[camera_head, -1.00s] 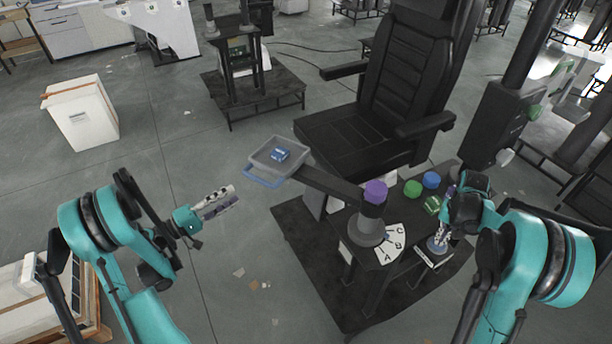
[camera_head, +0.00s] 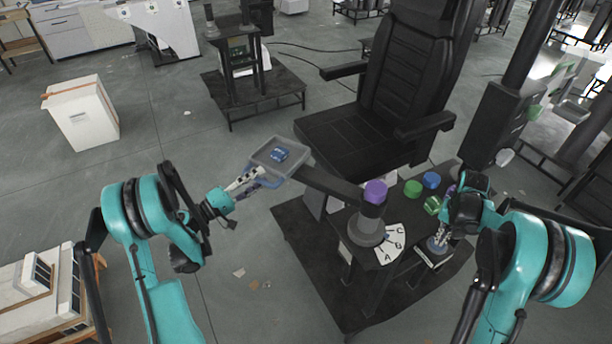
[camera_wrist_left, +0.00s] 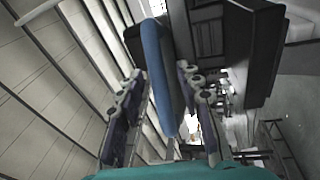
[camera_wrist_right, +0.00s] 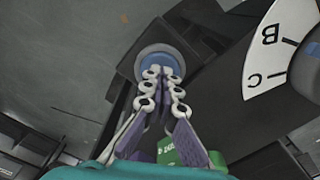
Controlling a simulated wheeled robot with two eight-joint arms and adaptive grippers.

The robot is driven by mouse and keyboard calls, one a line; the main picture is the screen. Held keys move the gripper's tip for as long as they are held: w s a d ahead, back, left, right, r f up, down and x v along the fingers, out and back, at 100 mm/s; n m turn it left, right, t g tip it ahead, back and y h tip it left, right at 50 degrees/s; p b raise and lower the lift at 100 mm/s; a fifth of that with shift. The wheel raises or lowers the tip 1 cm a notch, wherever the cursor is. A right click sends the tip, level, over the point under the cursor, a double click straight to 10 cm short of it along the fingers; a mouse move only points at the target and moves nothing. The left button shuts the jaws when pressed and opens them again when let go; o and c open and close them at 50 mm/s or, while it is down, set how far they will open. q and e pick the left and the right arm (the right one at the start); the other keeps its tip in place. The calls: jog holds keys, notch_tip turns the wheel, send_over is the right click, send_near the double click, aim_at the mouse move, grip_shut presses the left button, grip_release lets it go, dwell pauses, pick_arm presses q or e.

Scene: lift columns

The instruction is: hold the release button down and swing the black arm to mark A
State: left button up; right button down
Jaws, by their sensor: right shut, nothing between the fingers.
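The black arm (camera_head: 330,184) runs from the purple-capped post (camera_head: 371,222) out to a grey tray (camera_head: 298,171) with a blue handle (camera_head: 262,182). The white dial (camera_head: 391,248) beside the post carries marks A, B and C; A is nearest the front. My left gripper (camera_head: 254,176) is at the handle. In the left wrist view the blue handle (camera_wrist_left: 160,70) stands between its parted fingers. My right gripper (camera_head: 440,237) is shut, its tips pointing down at the round release button (camera_wrist_right: 158,60). The tips appear to touch it; how far it is pressed I cannot tell.
A blue block (camera_head: 279,154) lies in the tray. Green (camera_head: 412,188) and blue (camera_head: 431,180) round pieces and a green block (camera_head: 432,205) are on the black stand near my right gripper. A black seat (camera_head: 355,135) is behind the arm. Open floor lies front left.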

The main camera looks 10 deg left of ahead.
pick_arm(q)
jog(key=shift+c, duration=0.4)
grip_shut()
jog(key=w+m+g+h, duration=0.1)
jog(key=w+g, duration=0.1)
jog(key=w, duration=0.2)
jog(key=w+d+m+g+h, duration=0.1)
jog(key=w+g+h, duration=0.1)
jog(key=w, duration=0.2)
jog(key=w+d+m+g+h, duration=0.1)
jog(key=w+m, duration=0.1)
jog(key=w, duration=0.2)
jog(key=shift+w+d+g, duration=0.1)
jog(key=shift+w+g, duration=0.2)
jog(key=shift+g, duration=0.1)
jog(key=shift+w+d+m+g+h, duration=0.3)
jog(key=shift+w+h, duration=0.1)
jog(key=shift+w, duration=0.2)
jog(key=shift+o, duration=0.4)
grip_release()
jog(key=shift+a, duration=0.1)
jog(key=v, duration=1.2)
